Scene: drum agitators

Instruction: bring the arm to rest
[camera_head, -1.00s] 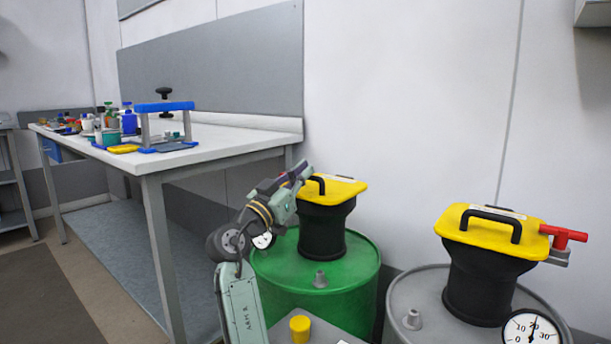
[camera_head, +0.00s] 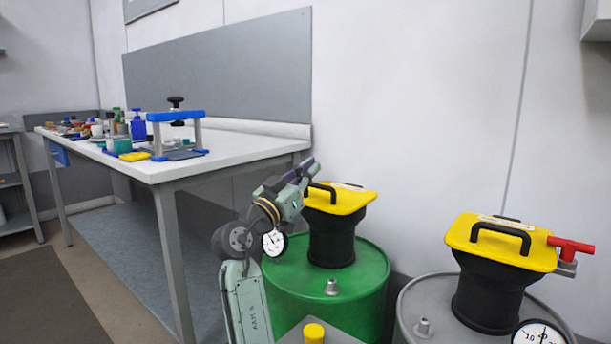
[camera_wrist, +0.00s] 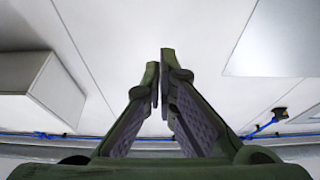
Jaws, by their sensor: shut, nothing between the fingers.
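My gripper (camera_wrist: 160,75) shows in the wrist view with its fingertips close together, shut and empty, against a pale wall. In the head view my arm is folded in front of the green drum (camera_head: 370,290). Its gripper end points up and right, beside the yellow-topped agitator (camera_head: 352,199) on that drum. Part of the agitator's left side is hidden behind it; I cannot tell whether they touch. A second yellow-topped agitator (camera_head: 500,240) with a red handle (camera_head: 572,245) stands on the grey drum (camera_head: 410,310) at right.
A white workbench (camera_head: 235,148) at left carries a blue-framed press (camera_head: 172,116) and several bottles and small items. Round gauges sit by both drums (camera_head: 274,243). A yellow cap (camera_head: 314,333) stands at the bottom front. Open floor (camera_head: 50,290) lies at lower left.

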